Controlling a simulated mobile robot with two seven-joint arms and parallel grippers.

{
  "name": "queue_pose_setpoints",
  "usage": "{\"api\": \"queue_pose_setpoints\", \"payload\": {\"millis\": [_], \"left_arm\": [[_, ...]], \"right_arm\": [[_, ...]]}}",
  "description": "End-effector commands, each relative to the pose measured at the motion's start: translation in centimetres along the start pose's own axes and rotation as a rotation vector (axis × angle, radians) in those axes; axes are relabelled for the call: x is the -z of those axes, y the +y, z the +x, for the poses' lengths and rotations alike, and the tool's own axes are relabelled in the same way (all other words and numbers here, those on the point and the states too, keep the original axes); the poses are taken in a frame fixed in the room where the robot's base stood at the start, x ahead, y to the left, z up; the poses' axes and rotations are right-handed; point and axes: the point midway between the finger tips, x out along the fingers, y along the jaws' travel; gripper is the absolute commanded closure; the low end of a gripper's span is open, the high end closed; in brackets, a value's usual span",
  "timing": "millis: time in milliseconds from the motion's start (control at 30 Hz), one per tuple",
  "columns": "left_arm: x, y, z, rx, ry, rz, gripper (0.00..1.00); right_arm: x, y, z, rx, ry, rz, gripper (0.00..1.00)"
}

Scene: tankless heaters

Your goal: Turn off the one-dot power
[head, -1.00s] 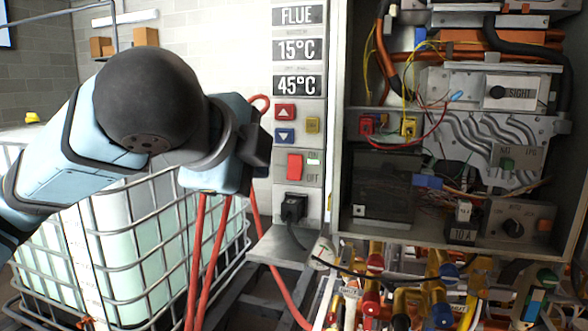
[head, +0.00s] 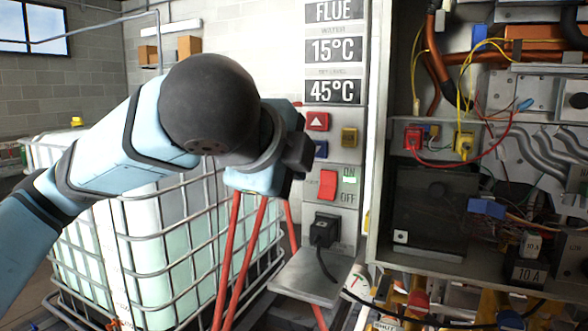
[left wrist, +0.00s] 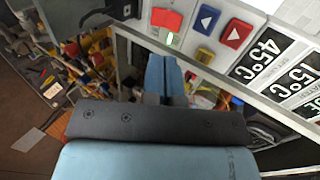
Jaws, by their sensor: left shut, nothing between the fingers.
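A red rocker power switch (head: 328,185) sits on the grey control panel, beside ON and OFF labels. A small green light (head: 349,180) glows beside ON. The switch also shows at the top of the left wrist view (left wrist: 166,19), with the green light next to it. I cannot make out a dot mark on it. My left gripper (head: 300,153) is just up and left of the switch in the head view, apart from it as far as I can tell. In the left wrist view its blue fingers (left wrist: 165,72) are together and empty. My right gripper is not in view.
Red up (head: 317,121), blue and yellow (head: 349,137) buttons sit above the switch. A black plug (head: 324,230) is below it. An open heater cabinet (head: 440,205) with wires stands right.

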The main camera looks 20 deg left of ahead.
Motion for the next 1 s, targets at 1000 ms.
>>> {"api": "queue_pose_setpoints", "payload": {"millis": [1000], "left_arm": [[0.0,0.1,11.5,-0.001,0.000,-0.001,1.00]], "right_arm": [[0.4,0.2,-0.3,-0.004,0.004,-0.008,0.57]]}}
